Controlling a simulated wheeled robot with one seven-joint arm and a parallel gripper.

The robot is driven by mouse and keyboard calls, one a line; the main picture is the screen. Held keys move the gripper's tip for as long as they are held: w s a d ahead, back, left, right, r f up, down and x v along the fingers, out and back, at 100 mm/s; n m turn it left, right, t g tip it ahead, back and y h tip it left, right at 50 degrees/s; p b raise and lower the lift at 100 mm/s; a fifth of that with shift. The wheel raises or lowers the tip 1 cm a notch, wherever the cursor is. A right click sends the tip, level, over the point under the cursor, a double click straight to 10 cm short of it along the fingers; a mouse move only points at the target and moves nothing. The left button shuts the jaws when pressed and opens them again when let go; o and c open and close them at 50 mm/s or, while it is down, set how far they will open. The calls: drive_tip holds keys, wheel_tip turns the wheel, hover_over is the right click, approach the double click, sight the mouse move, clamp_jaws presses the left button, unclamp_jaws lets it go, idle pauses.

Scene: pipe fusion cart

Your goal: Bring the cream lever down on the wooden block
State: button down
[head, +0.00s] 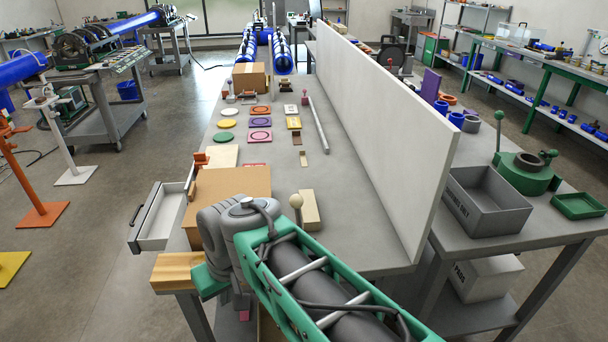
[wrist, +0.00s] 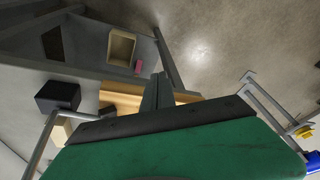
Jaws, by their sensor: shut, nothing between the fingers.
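In the head view a cream ball-topped lever (head: 296,201) stands upright just beyond my forearm; its base is hidden. A pale block (head: 311,212) lies beside it on the right. A wooden block (head: 175,272) sticks out at the bench's near left corner, left of my wrist. In the wrist view a wooden piece (wrist: 122,101) shows behind my gripper (wrist: 157,82), whose fingers are together and empty. I cannot tell whether they touch the wood.
A brown box (head: 232,190) and open drawer (head: 160,218) lie beyond my wrist. A white partition (head: 380,125) closes the bench's right side. The bench between lever and partition is mostly clear. The wrist view shows a dark box (wrist: 57,95) and a tan tray (wrist: 121,47).

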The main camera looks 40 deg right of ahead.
drive_tip(key=w+d+r+m+t+y+p, duration=0.1)
drive_tip(key=w+d+r+p, duration=0.25)
drive_tip(key=d+r, duration=0.4)
drive_tip(key=w+d+r+m+y+p, duration=0.1)
drive_tip(key=w+d+r+p, duration=0.1)
drive_tip(key=d+r+p, duration=0.4)
drive_tip(key=s+d+r+m+t+p, duration=0.1)
drive_tip(key=s+d+r, duration=0.35)
drive_tip(key=d, duration=0.55)
drive_tip(key=s+d+r+t+p, duration=0.1)
drive_tip(key=s+d+r, duration=0.4)
drive_tip(key=d, duration=0.4)
drive_tip(key=w+a+f+b, duration=0.1)
drive_tip(key=w+a+f, duration=0.1)
drive_tip(key=f, duration=0.3)
drive_tip(key=w+a+f+b, duration=0.1)
drive_tip(key=w+a+f, duration=0.2)
drive_tip(key=a+f, duration=0.1)
drive_tip(key=shift+w+f, duration=0.35)
drive_tip(key=shift+f, duration=0.45)
drive_tip(key=shift+g, duration=0.3)
